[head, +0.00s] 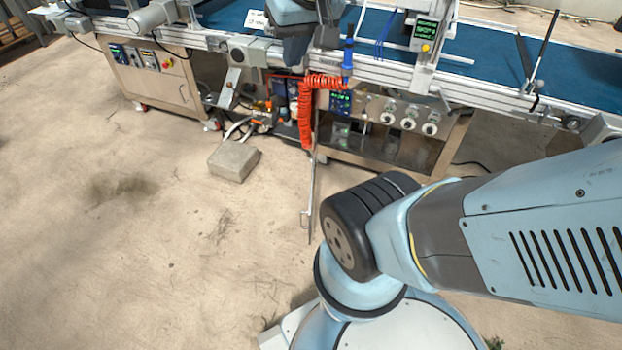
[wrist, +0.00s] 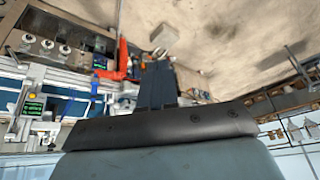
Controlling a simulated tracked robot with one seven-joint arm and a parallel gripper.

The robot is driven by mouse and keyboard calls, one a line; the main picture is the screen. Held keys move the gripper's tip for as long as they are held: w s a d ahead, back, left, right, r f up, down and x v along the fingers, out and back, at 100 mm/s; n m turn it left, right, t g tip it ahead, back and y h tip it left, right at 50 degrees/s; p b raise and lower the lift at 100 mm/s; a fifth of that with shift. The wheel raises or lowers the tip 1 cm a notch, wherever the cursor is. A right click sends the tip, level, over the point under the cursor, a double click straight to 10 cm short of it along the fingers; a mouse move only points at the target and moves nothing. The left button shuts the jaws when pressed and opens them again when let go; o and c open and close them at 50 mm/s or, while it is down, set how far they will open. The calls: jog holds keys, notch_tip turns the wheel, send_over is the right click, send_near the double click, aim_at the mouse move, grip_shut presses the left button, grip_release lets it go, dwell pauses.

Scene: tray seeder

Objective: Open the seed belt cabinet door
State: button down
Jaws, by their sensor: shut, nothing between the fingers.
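The steel cabinet (head: 440,128) with knobs and a small screen stands under the blue belt, right of centre in the head view. Its lower front is dark and see-through; I cannot tell where its door edge or handle is. Its knob panel also shows at the upper left of the wrist view (wrist: 45,45). My gripper (wrist: 157,66) is shut and empty in the wrist view, its dark fingers side by side. It appears apart from the cabinet front. I cannot make out the fingers in the head view.
A coiled red hose (head: 305,120) hangs left of the cabinet, above a thin upright metal piece (head: 312,190). A concrete block (head: 233,161) lies on the floor. Another cabinet (head: 155,75) stands at left. The floor at lower left is clear.

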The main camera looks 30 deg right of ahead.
jog(key=w+d+f+m+g+y, duration=0.2)
jog(key=w+d+f+m+y, duration=0.15)
jog(key=w+f, duration=0.55)
jog(key=w+d+f+m+g+y, duration=0.2)
jog(key=w+d+f+m, duration=0.3)
jog(key=w+f, duration=0.4)
jog(key=w+d+f+m+t+y, duration=0.15)
jog(key=d+f+m, duration=0.35)
jog(key=f, duration=0.5)
jog(key=w+d+f+m+y, duration=0.1)
jog(key=w+d+f+m, duration=0.15)
jog(key=d+f, duration=0.5)
jog(key=s+d+f+m+t, duration=0.1)
jog(key=s+d+f+m, duration=0.15)
jog(key=f, duration=0.65)
jog(key=s+d+f+m+t, duration=0.1)
jog(key=s+d+f+m, duration=0.15)
jog(key=f, duration=0.75)
jog(key=s+d+f+m+t, duration=0.1)
jog(key=s+f+m, duration=0.25)
jog(key=f, duration=0.55)
jog(key=a+r+x, duration=0.1)
jog(key=x, duration=1.1)
jog(key=shift+w+a+h, duration=0.25)
jog(key=shift+w+h, duration=0.05)
jog(key=shift+n, duration=0.25)
